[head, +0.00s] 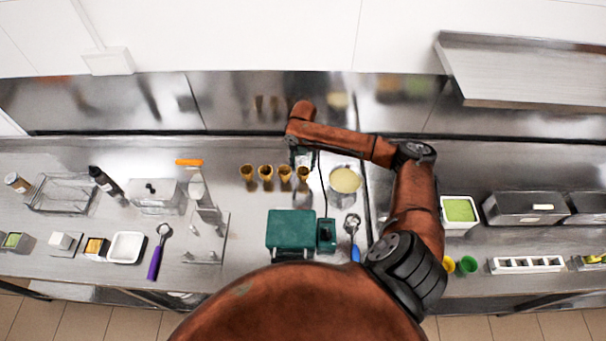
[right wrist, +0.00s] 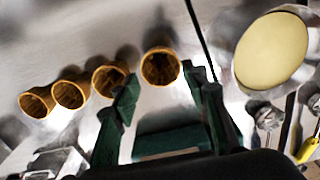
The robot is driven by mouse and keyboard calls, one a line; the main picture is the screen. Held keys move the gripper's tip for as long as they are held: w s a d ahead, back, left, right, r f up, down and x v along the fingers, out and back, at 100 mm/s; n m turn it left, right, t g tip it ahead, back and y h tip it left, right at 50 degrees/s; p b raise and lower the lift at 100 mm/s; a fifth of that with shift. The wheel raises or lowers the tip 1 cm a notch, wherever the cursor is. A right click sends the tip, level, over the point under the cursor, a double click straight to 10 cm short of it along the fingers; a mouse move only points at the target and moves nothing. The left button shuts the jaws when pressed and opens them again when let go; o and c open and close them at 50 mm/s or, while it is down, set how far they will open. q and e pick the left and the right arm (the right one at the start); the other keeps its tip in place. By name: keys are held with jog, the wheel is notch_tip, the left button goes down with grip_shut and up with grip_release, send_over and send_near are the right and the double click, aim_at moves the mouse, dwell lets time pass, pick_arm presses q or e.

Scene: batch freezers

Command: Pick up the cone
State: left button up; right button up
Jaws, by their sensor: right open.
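Several brown cones stand mouth up in a row on the steel counter. In the head view the rightmost cone (head: 303,173) is closest to my right gripper (head: 302,157), which reaches over from behind. In the right wrist view that cone (right wrist: 160,67) shows just beyond and between the green fingertips (right wrist: 163,80). The fingers are open, and nothing is held. The neighbouring cone (right wrist: 109,78) is left of the left finger, close to it. The others (head: 247,172) stand farther left. My left gripper is not in view.
A round tub of pale yellow content (head: 345,180) stands right of the cones. A green box (head: 290,230) and a scoop with a blue handle (head: 352,226) are nearer the front. A metal stand (head: 207,225) is to the left.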

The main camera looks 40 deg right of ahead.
aim_at(303, 171)
notch_tip(303, 171, down, 4)
jog(key=shift+s+r+p, duration=0.1)
jog(key=shift+p, duration=0.45)
jog(key=shift+f, duration=0.35)
jog(key=shift+w+d+f, duration=0.1)
jog(key=shift+w+f, duration=0.1)
jog(key=shift+f, duration=0.05)
jog(key=shift+s+r, duration=0.1)
jog(key=shift+s, duration=0.05)
jog(key=c, duration=0.3)
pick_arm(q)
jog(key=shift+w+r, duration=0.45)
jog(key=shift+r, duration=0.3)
pick_arm(e)
jog(key=shift+c, duration=0.6)
